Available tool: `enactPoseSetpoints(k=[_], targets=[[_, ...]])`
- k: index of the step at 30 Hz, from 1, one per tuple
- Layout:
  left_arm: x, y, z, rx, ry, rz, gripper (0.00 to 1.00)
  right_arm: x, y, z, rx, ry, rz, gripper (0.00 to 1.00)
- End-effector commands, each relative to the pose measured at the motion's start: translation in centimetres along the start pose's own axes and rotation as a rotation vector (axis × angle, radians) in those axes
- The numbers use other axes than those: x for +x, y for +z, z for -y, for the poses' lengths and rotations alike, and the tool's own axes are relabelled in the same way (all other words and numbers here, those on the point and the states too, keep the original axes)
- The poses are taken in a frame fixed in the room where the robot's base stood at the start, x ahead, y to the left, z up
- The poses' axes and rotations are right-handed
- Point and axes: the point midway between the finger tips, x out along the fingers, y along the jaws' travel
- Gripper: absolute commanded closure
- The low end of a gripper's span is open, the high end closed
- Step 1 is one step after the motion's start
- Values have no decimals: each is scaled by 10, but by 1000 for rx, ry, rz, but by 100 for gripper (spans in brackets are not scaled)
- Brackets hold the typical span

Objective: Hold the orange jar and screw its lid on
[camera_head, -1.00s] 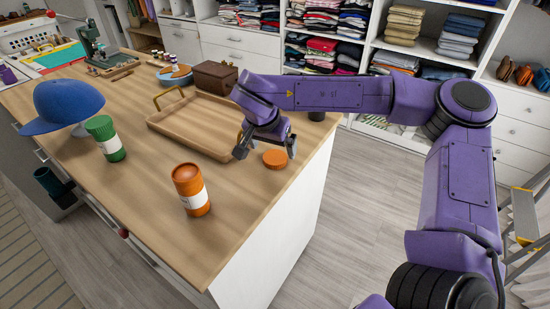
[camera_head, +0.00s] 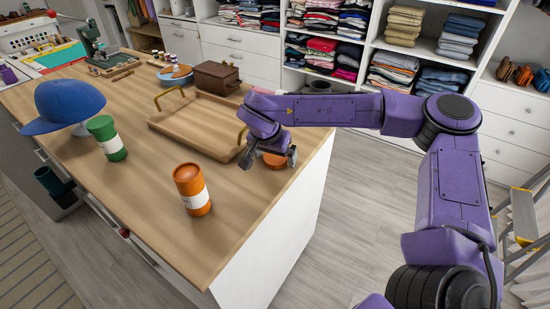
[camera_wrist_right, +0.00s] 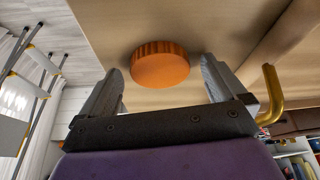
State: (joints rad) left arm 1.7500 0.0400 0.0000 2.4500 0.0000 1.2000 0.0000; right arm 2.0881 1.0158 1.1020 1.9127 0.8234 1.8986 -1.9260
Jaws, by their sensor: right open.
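The orange jar (camera_head: 191,189), with a white label, stands upright near the front of the wooden counter. The orange lid (camera_head: 274,160) lies flat on the counter near its right edge, apart from the jar. My right gripper (camera_head: 269,159) is open and low over the counter at the lid, partly hiding it in the head view. In the right wrist view, the lid (camera_wrist_right: 160,65) shows a ribbed side and lies between and just beyond the two open fingertips (camera_wrist_right: 162,75). My left gripper is not in view.
A wooden tray (camera_head: 205,147) with brass handles lies just left of my right gripper. A green-capped jar (camera_head: 106,138) and a blue cap (camera_head: 63,104) stand farther left. The counter (camera_head: 145,205) around the orange jar is clear.

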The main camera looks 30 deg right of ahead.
Motion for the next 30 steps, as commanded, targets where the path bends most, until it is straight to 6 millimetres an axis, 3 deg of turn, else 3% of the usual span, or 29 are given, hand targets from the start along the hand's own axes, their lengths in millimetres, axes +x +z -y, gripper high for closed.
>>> enactPoseSetpoints(k=[1, 6, 15, 20, 23, 30], targets=[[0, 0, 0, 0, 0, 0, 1, 0, 0, 0, 0, 0, 0, 9], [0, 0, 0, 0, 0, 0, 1, 0, 0, 0, 0, 0, 0, 60], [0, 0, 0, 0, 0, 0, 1, -2, 0, 0, 0, -1, 0, 60], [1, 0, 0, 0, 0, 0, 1, -14, -6, 1, 2, -3, -4, 60], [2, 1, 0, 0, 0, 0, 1, -33, -14, 1, 3, -5, -7, 60], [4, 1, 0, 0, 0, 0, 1, -110, 14, -1, -2, -4, -7, 60]])
